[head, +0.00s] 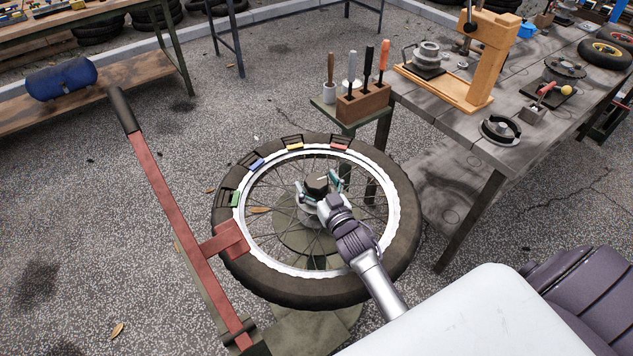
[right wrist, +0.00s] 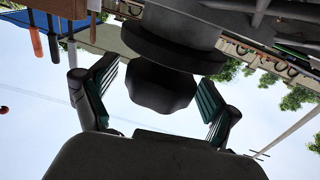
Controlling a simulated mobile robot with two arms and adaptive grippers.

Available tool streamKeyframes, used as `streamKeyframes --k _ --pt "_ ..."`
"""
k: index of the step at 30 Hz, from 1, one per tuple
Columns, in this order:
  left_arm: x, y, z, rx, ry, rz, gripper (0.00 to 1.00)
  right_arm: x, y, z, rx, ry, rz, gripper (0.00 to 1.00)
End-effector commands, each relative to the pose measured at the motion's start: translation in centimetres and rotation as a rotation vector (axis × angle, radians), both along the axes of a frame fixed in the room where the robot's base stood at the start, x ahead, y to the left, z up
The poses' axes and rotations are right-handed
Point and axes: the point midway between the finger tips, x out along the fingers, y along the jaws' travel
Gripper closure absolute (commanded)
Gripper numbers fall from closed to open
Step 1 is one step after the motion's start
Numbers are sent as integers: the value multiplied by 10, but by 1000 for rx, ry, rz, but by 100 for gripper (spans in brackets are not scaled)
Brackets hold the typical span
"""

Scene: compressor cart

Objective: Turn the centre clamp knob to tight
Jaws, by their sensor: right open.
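The dark centre clamp knob (head: 317,183) sits at the hub of a spoked wheel (head: 400,235) lying flat on a stand. It also shows in the right wrist view (right wrist: 160,88) as a black lobed knob below a wide dark collar. My right gripper (head: 319,188) reaches over the wheel from the lower right. Its green-padded fingers stand on either side of the knob, with gaps visible on both sides in the right wrist view (right wrist: 157,85). It is open. The knob's setting cannot be read. My left gripper is not in view.
A long red lever (head: 165,195) with a black grip stands left of the wheel. A wooden block (head: 362,103) with several tools is behind it. Open pavement lies between.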

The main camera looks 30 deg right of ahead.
Motion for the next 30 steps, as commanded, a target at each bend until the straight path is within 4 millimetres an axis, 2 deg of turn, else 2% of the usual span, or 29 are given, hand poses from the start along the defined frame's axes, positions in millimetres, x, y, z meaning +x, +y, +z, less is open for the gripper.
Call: streamKeyframes --k 7,15,19,23,30 --pt "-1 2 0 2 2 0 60 -8 0 -1 0 2 0 12" --pt "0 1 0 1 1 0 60 -52 3 -1 0 2 0 12" --pt "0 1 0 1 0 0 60 -68 3 -1 0 2 0 12" --pt "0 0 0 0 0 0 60 -75 4 0 0 1 0 12" --pt "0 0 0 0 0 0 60 -75 4 0 0 0 0 12"
